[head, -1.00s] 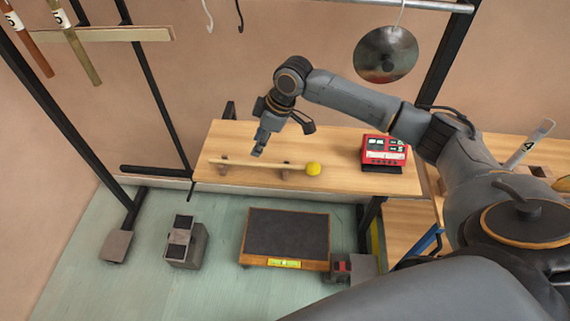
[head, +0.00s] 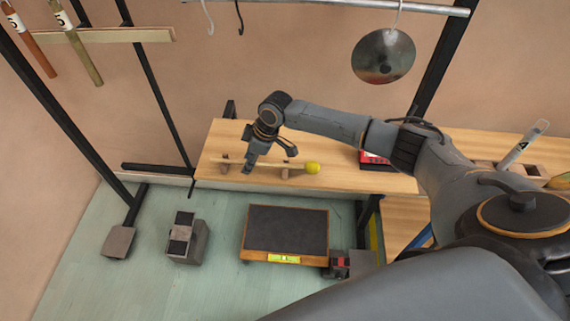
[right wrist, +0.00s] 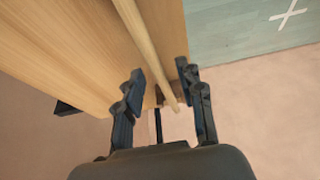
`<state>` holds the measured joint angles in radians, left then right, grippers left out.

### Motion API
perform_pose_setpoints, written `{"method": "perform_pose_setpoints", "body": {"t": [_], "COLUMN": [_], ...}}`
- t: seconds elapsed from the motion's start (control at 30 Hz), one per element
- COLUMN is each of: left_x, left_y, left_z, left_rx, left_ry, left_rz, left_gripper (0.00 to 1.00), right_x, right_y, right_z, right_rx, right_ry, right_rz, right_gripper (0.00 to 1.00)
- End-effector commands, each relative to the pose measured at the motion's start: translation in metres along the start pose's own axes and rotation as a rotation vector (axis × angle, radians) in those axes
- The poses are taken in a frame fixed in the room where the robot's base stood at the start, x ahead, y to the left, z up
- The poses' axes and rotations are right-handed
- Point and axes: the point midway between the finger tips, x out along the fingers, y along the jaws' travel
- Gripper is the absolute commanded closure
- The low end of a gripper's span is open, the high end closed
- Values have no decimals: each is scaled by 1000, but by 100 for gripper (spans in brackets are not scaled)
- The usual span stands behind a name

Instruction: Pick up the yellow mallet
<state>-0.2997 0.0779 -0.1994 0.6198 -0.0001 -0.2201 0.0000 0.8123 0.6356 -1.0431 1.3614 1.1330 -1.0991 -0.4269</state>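The yellow mallet has a pale wooden handle and a round yellow head (head: 312,168). It lies across small wooden rests on the wooden bench (head: 345,182). My right gripper (head: 248,171) is low over the handle, left of the head, near the left rest. In the right wrist view the mallet's handle (right wrist: 148,50) runs between the two fingers of my right gripper (right wrist: 160,88). The fingers are open, with a gap on each side of the handle. The mallet's head is outside the right wrist view. My left gripper is not in view.
A red device (head: 374,160) on the bench is partly hidden by my arm. A metal disc (head: 384,56) hangs from a rail above. A dark-topped platform (head: 286,230) and a grey pedal-like block (head: 188,240) stand on the floor in front.

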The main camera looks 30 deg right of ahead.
Motion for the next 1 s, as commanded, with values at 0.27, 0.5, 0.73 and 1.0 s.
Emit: {"method": "perform_pose_setpoints", "body": {"t": [0.27, 0.5, 0.73, 1.0], "left_x": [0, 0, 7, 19], "left_y": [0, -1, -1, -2], "left_z": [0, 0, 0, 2], "left_rx": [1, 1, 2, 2], "left_ry": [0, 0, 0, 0], "left_rz": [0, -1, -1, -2], "left_gripper": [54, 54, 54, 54], "right_x": [0, -1, -10, -58], "right_y": [0, 0, 1, -17], "right_z": [0, 0, -5, -10], "right_rx": [0, 0, -2, -5], "right_ry": [0, 1, 3, 2], "right_rz": [0, 0, 2, 2], "right_gripper": [100, 100, 100, 100]}}
